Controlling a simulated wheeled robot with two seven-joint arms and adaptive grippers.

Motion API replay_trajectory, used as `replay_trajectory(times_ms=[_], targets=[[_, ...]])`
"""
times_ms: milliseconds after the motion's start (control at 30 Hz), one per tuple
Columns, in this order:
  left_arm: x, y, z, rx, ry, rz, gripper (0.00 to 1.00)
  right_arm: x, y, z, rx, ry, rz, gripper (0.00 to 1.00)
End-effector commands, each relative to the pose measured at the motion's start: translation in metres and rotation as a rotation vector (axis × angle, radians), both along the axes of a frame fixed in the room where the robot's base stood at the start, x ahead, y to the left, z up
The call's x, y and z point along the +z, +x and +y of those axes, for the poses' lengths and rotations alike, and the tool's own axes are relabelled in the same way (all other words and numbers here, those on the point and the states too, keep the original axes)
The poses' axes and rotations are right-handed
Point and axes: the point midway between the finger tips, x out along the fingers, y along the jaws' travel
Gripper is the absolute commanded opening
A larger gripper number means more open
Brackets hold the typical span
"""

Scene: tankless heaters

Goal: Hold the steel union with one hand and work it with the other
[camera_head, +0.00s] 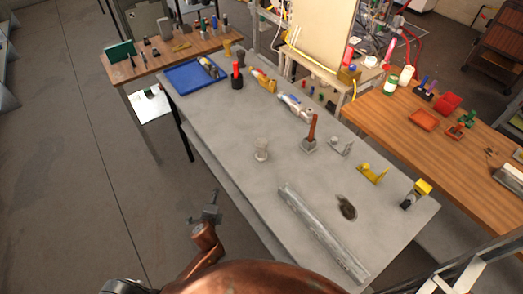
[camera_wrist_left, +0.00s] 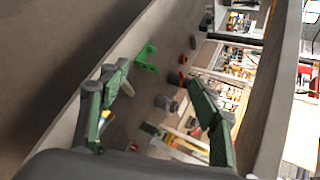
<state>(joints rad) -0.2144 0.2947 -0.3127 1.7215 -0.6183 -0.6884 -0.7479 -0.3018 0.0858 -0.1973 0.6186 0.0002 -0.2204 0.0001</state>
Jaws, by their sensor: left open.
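A blurred grey cylinder in the left wrist view (camera_wrist_left: 165,103) may be the same piece. My left gripper (camera_head: 209,207) is off the table's near left edge, clearly apart from the fitting. In the left wrist view the left gripper (camera_wrist_left: 155,80) has its two green-padded fingers spread with nothing held between them. My right gripper is in neither view.
The grey table (camera_head: 225,115) also holds a long metal channel (camera_head: 322,235), a dark patch (camera_head: 347,207), a red-handled tool (camera_head: 311,133), yellow brackets (camera_head: 372,174) and a blue tray (camera_head: 190,80). Wooden benches stand behind and at right.

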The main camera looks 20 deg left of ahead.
Motion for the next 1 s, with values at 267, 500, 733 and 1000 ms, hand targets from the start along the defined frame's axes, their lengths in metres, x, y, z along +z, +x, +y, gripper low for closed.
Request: replay_trajectory(times_ms=[267,500,733,1000], targets=[[0.147,0.035,-0.020,-0.139,0.292,-0.174,0.57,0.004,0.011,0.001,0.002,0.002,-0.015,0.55],[0.218,0.081,-0.082,-0.453,0.815,-0.302,0.57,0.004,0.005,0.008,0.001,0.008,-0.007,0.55],[0.233,0.106,-0.142,-0.704,1.260,-0.372,0.57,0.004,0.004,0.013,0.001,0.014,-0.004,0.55],[0.233,0.131,-0.160,-0.763,1.370,-0.388,0.57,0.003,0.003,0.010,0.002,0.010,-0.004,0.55]])
